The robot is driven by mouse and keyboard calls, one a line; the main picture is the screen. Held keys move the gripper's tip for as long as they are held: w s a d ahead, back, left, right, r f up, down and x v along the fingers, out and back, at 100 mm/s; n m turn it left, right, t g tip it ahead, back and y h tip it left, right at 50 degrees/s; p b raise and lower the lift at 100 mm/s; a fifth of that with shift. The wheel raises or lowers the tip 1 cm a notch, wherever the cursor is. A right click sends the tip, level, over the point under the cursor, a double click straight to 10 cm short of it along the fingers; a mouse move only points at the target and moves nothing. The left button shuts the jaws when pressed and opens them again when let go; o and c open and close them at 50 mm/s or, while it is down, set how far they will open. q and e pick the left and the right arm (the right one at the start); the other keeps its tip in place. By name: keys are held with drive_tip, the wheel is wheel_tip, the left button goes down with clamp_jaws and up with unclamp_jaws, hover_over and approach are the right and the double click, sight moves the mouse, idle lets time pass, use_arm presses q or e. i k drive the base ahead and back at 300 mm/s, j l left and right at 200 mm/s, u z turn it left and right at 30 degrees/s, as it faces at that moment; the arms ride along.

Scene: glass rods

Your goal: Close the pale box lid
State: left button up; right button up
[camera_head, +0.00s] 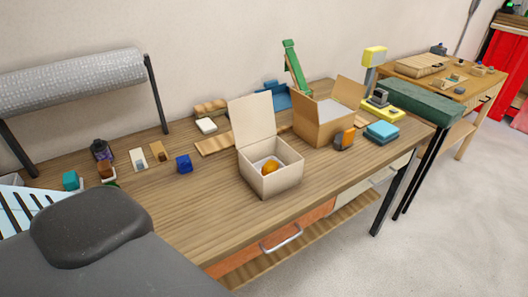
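The pale box (272,181) stands upright near the front edge of the wooden table, a little right of the middle of the head view. Its lid (253,119) is open, raised at the back and leaning slightly backward. An orange round thing (270,167) lies inside the box; the lower part of it and the box floor are partly hidden by the front walls. Neither of my grippers is in view, and nothing touches the box or lid.
An open brown cardboard box (320,121) stands close behind and right of the pale box. The table front (210,215) is clear.

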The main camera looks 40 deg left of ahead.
sight(252, 116)
drive_tip(key=i+l, duration=0.2)
drive_tip(key=l, duration=0.15)
drive_tip(key=i+l, duration=0.2)
drive_tip(key=i+l+u, duration=0.25)
drive_tip(key=k+l+u, duration=0.1)
drive_tip(key=u, duration=1.4)
